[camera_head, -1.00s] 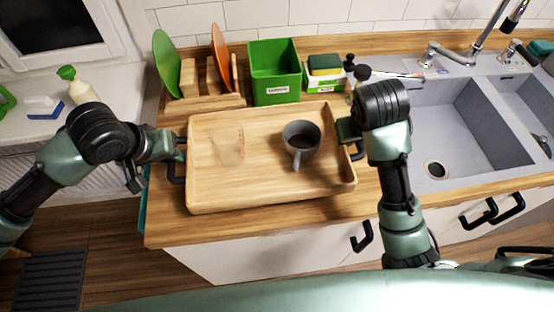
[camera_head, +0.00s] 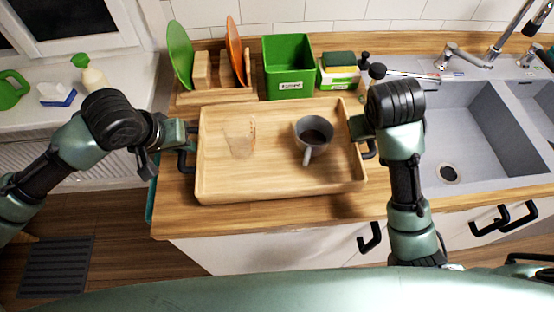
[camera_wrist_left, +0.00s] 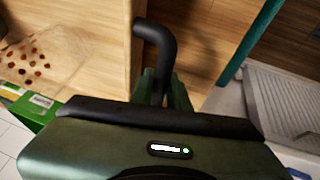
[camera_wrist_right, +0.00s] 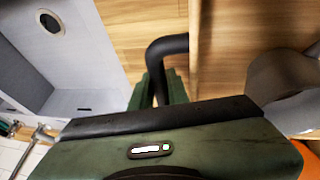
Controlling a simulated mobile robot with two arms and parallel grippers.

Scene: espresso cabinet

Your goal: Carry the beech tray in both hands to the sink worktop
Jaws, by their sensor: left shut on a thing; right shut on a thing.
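The beech tray (camera_head: 270,178) is over the wooden sink worktop (camera_head: 290,217), left of the sink; I cannot tell whether it touches the wood. A grey mug (camera_head: 313,133) with dark contents stands in it on the right, and a clear glass (camera_head: 240,139) stands on the left. My left gripper (camera_head: 186,141) is shut on the tray's left black handle, which also shows in the left wrist view (camera_wrist_left: 158,45). My right gripper (camera_head: 362,130) is shut on the right black handle, seen in the right wrist view (camera_wrist_right: 165,52).
Behind the tray are a wooden rack (camera_head: 215,95) with green (camera_head: 180,55) and orange plates (camera_head: 235,45), a green bin (camera_head: 288,70) and a sponge caddy (camera_head: 338,72). The grey sink (camera_head: 450,125) is at right. A spray bottle (camera_head: 92,75) stands at left.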

